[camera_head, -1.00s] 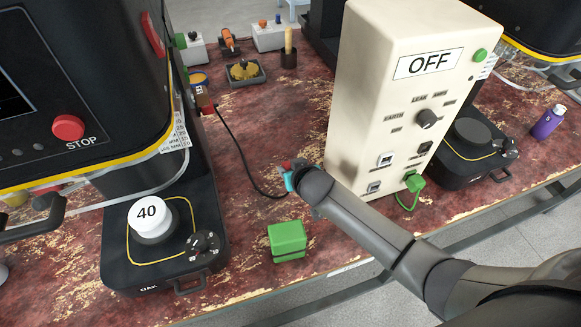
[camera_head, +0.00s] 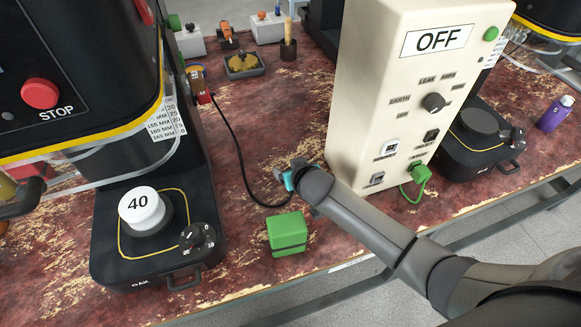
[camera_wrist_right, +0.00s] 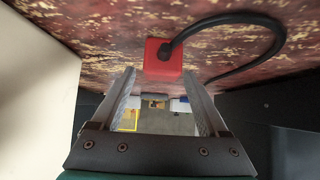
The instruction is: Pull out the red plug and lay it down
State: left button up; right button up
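The red plug (camera_wrist_right: 163,58) shows in the right wrist view as a small block with a black cable (camera_wrist_right: 235,20) leaving it, against the table surface. It is around the fingertips' level, and I see no finger closed on it. My right gripper (camera_wrist_right: 160,75) is open, its two fingers apart with a gap between them. In the head view the right gripper (camera_head: 284,174) is low over the table left of the cream test box (camera_head: 372,85), and the plug is hidden there. The cable (camera_head: 240,160) runs from the left machine to the gripper. My left gripper is out of view.
A green block (camera_head: 287,232) lies in front of the right gripper. A green plug (camera_head: 420,173) sits in the box front, which reads OFF. A black base with a white weight marked 40 (camera_head: 140,208) stands left. Red table (camera_head: 270,105) is clear behind the gripper.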

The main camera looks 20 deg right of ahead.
jog(key=shift+s+r+p, duration=0.3)
jog(key=shift+s+r, duration=0.05)
jog(key=shift+s, duration=0.1)
jog(key=p+v, duration=0.5)
jog(key=v, duration=0.9)
